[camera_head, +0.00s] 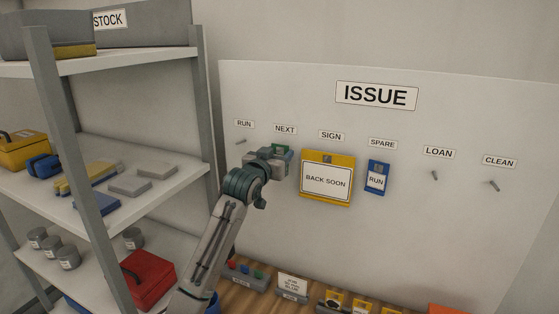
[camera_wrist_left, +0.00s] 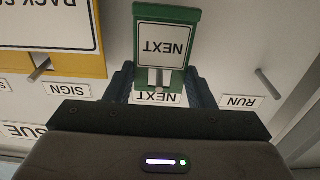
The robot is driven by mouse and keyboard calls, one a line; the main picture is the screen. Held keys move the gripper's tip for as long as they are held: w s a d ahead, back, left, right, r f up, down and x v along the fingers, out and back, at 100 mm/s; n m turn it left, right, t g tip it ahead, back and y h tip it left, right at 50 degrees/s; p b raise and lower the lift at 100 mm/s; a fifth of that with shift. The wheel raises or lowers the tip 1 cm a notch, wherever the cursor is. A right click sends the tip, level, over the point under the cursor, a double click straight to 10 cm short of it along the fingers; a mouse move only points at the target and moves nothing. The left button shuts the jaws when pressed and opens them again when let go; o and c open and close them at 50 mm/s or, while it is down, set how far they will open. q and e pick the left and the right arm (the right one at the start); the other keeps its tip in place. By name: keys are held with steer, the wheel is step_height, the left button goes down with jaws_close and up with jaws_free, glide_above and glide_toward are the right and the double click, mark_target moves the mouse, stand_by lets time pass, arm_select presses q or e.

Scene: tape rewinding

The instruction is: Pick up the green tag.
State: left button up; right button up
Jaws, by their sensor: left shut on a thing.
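The green tag (camera_head: 283,150) hangs at the NEXT position on the ISSUE board, mostly hidden behind my gripper in the head view. In the left wrist view the green tag (camera_wrist_left: 166,72) shows upside down, with a white NEXT label and the peg at its holed end. My left gripper (camera_head: 275,152) is shut on the green tag, with its fingers (camera_wrist_left: 160,85) on both sides of it. The tag is still at the peg; I cannot tell whether it bears on it. My right gripper is not in view.
A yellow BACK SOON sign (camera_head: 327,179) hangs close to the right of the tag. A blue RUN tag (camera_head: 377,178) hangs at SPARE. The RUN peg (camera_head: 241,141), LOAN peg (camera_head: 434,175) and CLEAN peg (camera_head: 494,186) are bare. A loaded shelf (camera_head: 205,110) stands at the left.

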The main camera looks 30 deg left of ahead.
arm_select(q)
steer(key=s+d+b, duration=0.1)
steer(key=s+b, duration=0.5)
steer(key=s, duration=1.1)
steer(key=shift+w, duration=0.1)
steer(key=w+a+r+n+y+p, duration=0.1)
steer(key=w+a+n+y+p, duration=0.1)
steer(key=w+a+p, duration=0.35)
steer(key=w+a+r+n+y+p, duration=0.1)
steer(key=w+a+y+p, duration=0.15)
steer(key=a, duration=0.55)
steer(key=shift+g, duration=0.3)
steer(key=shift+w+a+f, duration=0.1)
steer(key=shift+w+f, duration=0.3)
steer(key=shift+w, duration=1.15)
steer(key=shift+w+a+f, duration=0.1)
steer(key=shift+w+f, duration=0.25)
steer(key=shift+w, duration=1.15)
steer(key=shift+w+a+f, duration=0.1)
steer(key=shift+w+f, duration=0.3)
steer(key=shift+w, duration=1.15)
